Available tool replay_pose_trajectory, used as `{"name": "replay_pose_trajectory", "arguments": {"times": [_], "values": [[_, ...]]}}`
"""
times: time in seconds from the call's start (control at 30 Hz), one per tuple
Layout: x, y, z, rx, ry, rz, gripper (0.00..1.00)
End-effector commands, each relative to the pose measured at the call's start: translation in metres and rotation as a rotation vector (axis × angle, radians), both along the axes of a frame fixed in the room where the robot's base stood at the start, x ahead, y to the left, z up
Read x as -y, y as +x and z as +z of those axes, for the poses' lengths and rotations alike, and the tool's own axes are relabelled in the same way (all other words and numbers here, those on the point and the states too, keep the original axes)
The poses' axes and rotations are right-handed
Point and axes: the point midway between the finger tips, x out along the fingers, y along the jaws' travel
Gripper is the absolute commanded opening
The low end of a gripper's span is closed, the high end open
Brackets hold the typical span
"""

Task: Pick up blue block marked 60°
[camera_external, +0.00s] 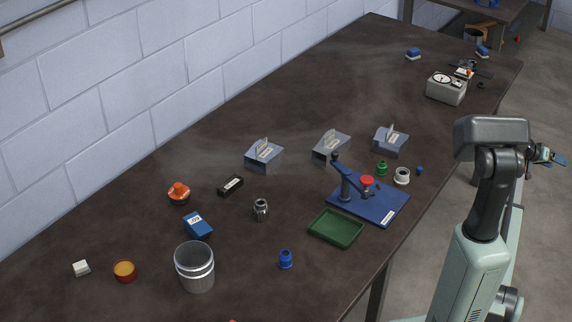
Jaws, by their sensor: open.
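A blue block (198,227) with a white label on top lies on the dark table, left of the middle. The print on its label is too small to read for sure. My gripper (556,158) is at the far right, beyond the table's right edge and far from the block. It is open, with nothing seen between its fingers. My arm partly hides the gripper's mounting.
Near the block are an orange-capped container (179,194), a black block (230,186), a metal bottle (261,210) and a metal cylinder (194,268). A green tray (336,228) and a blue-based press (393,208) stand to the right. Grey fixtures (263,156) stand behind.

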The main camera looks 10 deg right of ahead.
Motion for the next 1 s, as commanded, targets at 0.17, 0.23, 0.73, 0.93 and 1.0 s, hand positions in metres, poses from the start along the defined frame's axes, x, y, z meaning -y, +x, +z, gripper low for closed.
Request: {"name": "replay_pose_trajectory", "arguments": {"times": [0.17, 0.23, 0.73, 0.93, 1.0], "values": [[0.023, 0.004, 0.053, 0.046, -0.072, -0.027, 0.83], [0.026, 0.007, 0.069, 0.063, -0.090, -0.033, 0.83], [-0.080, 0.109, 0.113, 0.166, 0.021, 0.079, 0.83], [-0.177, 0.166, 0.106, 0.180, 0.155, 0.181, 0.83], [-0.214, 0.184, 0.104, 0.181, 0.204, 0.222, 0.83]]}}
